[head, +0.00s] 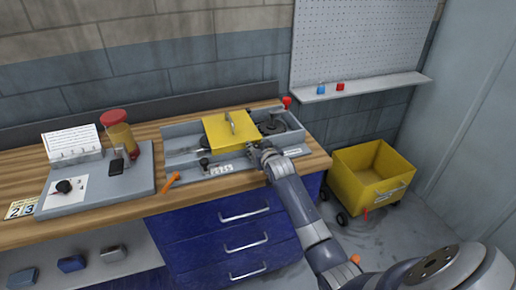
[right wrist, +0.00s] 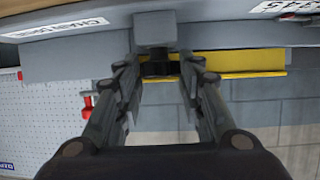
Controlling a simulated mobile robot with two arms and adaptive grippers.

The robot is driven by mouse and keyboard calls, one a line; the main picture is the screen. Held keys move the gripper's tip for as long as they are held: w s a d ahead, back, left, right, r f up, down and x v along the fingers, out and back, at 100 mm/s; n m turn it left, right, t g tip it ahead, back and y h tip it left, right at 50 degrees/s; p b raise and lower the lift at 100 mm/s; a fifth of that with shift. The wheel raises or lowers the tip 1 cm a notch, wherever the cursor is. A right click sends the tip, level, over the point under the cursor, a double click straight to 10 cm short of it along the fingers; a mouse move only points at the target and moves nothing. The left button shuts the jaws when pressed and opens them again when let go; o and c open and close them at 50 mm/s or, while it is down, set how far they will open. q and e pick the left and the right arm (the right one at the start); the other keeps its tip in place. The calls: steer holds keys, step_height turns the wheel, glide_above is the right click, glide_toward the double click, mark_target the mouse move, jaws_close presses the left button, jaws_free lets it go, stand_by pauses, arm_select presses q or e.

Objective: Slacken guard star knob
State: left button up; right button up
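The yellow guard (head: 217,132), with a handle on top, sits on the grey machine on the bench. Its yellow edge (right wrist: 240,62) also shows in the right wrist view. A dark knob (right wrist: 160,69), apparently the star knob, sits below a grey block in that view. My right gripper (head: 254,152) is at the guard's front right corner. In the right wrist view its fingers (right wrist: 159,66) stand apart on either side of the knob, with narrow gaps. Contact is not clear. In the head view the gripper partly hides the knob. My left gripper is not in view.
A red-tipped lever (head: 287,102) rises behind the machine. A black knob (head: 204,162) is at the machine's front left. An orange tool (head: 173,180) lies on the wood beside it.

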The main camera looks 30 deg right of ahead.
steer(key=shift+d+r+n+y+p, duration=0.15)
steer(key=shift+n+y+p, duration=0.15)
steer(key=shift+p, duration=0.15)
steer(key=shift+n+t+y, duration=0.3)
steer(key=shift+n+y, duration=0.2)
steer(key=shift+y, duration=0.1)
steer(key=o, duration=1.1)
steer(key=shift+c, duration=0.2)
steer(key=shift+s, duration=0.15)
steer(key=v, duration=1.1)
steer(key=shift+s, duration=0.35)
